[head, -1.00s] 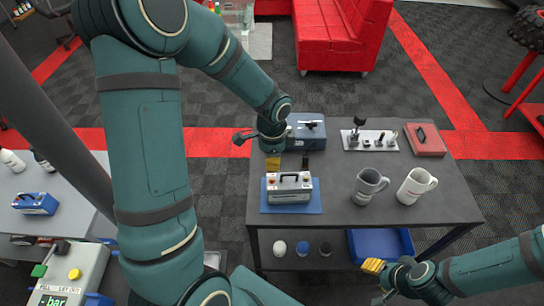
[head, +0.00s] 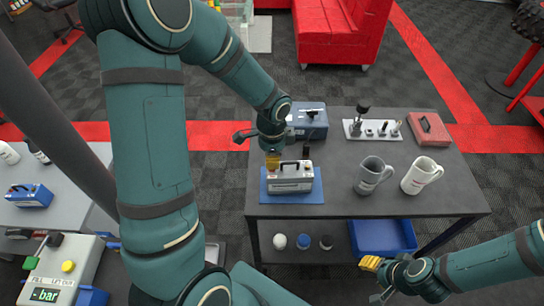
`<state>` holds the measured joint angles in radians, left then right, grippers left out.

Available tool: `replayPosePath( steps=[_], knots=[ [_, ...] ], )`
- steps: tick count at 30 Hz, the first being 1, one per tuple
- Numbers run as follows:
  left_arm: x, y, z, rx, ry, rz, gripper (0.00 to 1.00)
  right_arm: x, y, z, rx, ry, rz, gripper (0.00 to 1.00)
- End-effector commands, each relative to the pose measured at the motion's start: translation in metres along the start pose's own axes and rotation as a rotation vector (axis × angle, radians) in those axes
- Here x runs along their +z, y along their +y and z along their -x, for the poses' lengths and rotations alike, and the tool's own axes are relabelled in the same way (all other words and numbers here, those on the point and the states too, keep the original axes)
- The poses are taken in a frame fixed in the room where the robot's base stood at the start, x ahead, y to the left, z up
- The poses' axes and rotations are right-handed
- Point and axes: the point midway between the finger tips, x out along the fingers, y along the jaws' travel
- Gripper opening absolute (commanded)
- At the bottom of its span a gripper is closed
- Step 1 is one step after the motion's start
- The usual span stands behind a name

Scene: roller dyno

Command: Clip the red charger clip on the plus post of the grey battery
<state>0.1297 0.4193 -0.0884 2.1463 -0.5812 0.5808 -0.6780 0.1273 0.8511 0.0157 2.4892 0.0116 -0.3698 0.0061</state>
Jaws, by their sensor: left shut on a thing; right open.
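The grey battery (head: 290,186), with a dark carrying handle, stands on a blue mat (head: 268,198) at the table's front left. My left gripper (head: 272,164) comes down from behind, its yellow fingertips at the battery's left top end. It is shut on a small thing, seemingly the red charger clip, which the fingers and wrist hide. The plus post is hidden there too, so I cannot tell whether clip and post touch. A small black upright piece (head: 306,149) shows behind the battery's right end. My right gripper (head: 372,276) is open and empty, low in front of the table.
A blue case (head: 308,122) stands behind the battery, close to my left wrist. A white tray (head: 355,131) with small parts and a red box (head: 429,128) are at the back right. A grey mug (head: 371,178) and white mug (head: 418,177) stand right of the battery.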

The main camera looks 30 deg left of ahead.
Motion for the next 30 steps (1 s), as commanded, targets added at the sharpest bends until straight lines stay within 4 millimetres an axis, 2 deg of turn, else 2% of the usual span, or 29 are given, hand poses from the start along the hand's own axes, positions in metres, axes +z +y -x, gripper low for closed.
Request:
replayPosePath(
  steps=[30],
  knots=[
    [0.0, 0.0, -0.0048, 0.0, 0.0, 0.0, 0.0, 0.0004, 0.0014, -0.0036, 0.0, 0.0, 0.0, 0.47]
  ],
)
